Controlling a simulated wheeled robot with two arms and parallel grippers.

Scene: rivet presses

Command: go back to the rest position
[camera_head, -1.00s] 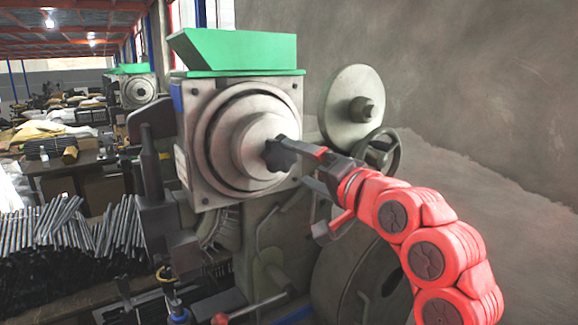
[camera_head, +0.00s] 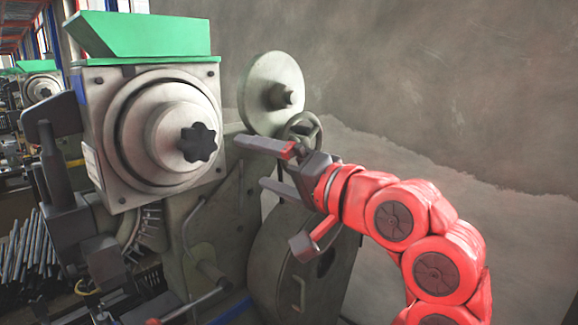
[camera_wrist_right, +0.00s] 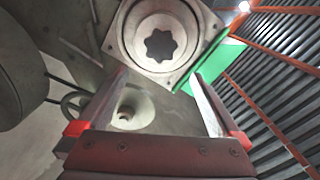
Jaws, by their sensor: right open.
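My right gripper (camera_head: 250,164) is open and empty, to the right of the rivet press and apart from its black star-shaped knob (camera_head: 198,143). The knob sits at the centre of the round grey hub (camera_head: 160,140) on the press's square front plate. In the right wrist view the knob (camera_wrist_right: 159,44) shows beyond the two spread fingers (camera_wrist_right: 160,90), with nothing between them. My red right arm comes in from the lower right. My left gripper is not in view.
A green hopper (camera_head: 145,36) tops the press. A grey disc (camera_head: 272,93), a handwheel (camera_head: 301,130) and a large flywheel (camera_head: 300,265) stand close to my right gripper. Metal rods (camera_head: 20,250) lie at the left. A bare wall (camera_head: 450,90) fills the right background.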

